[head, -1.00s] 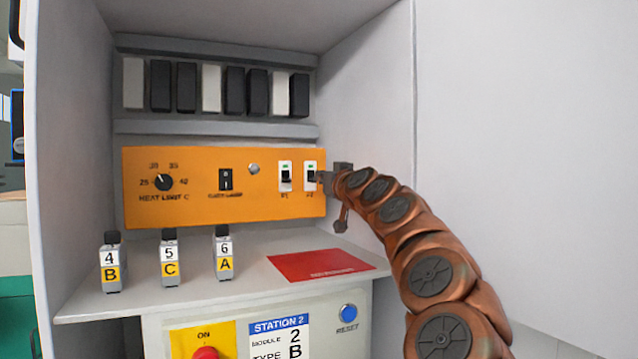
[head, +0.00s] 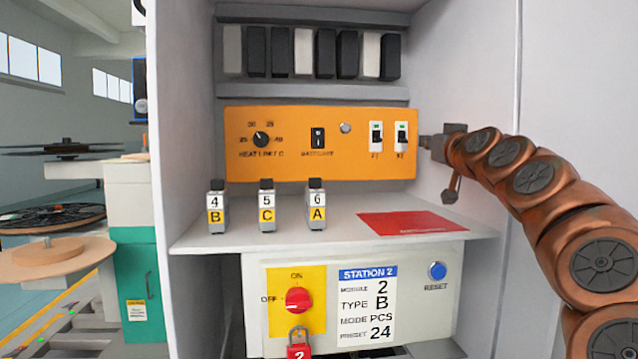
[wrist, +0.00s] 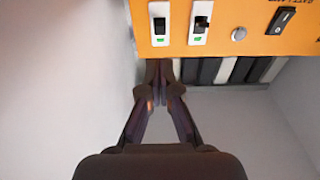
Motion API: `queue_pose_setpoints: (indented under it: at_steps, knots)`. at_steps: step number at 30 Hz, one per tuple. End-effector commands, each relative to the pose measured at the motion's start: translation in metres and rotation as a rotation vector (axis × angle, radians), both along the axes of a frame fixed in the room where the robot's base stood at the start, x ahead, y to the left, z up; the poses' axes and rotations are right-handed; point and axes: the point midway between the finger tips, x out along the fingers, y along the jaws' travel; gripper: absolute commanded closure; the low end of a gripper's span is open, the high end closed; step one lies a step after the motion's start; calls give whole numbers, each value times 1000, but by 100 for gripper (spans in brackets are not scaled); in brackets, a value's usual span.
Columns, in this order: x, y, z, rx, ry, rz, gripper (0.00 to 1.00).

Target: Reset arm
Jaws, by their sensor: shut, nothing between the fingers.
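My gripper (head: 430,142) is shut and empty just right of the orange panel (head: 290,168), apart from it. In the wrist view my gripper (wrist: 158,66) has its fingers together below the panel's edge, and that view is upside down. The panel has two white switches, the left one (head: 376,137) and the right one (head: 401,137), each with a green mark at the top and a black lever. My copper-coloured arm reaches in from the right.
A shelf (head: 345,235) holds three labelled modules, 4 B (head: 217,210), 5 C (head: 267,208) and 6 A (head: 316,208), and a red mat (head: 410,222). Below are a red rotary handle (head: 298,300), a red padlock (head: 299,351) and a blue RESET button (head: 437,271). The cabinet's right wall is close to my arm.

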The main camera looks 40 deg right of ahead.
Motion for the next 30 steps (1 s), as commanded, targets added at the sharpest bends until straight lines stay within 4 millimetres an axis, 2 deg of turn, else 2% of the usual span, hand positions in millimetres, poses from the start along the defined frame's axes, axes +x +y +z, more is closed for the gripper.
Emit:
queue_pose_setpoints:
  at_steps: [7, 11, 14, 18, 21, 25, 30]
  knots:
    - [3, 4, 2, 3, 7, 9, 100]
    - [26, 36, 8, 15, 47, 75, 100]
    - [54, 82, 10, 38, 113, 168, 100]
    - [87, 163, 4, 76, 235, 311, 100]
    - [102, 222, -9, 110, 344, 406, 100]
    - [105, 294, -33, 153, 501, 508, 100]
    - [88, 368, -66, 202, 703, 593, 100]
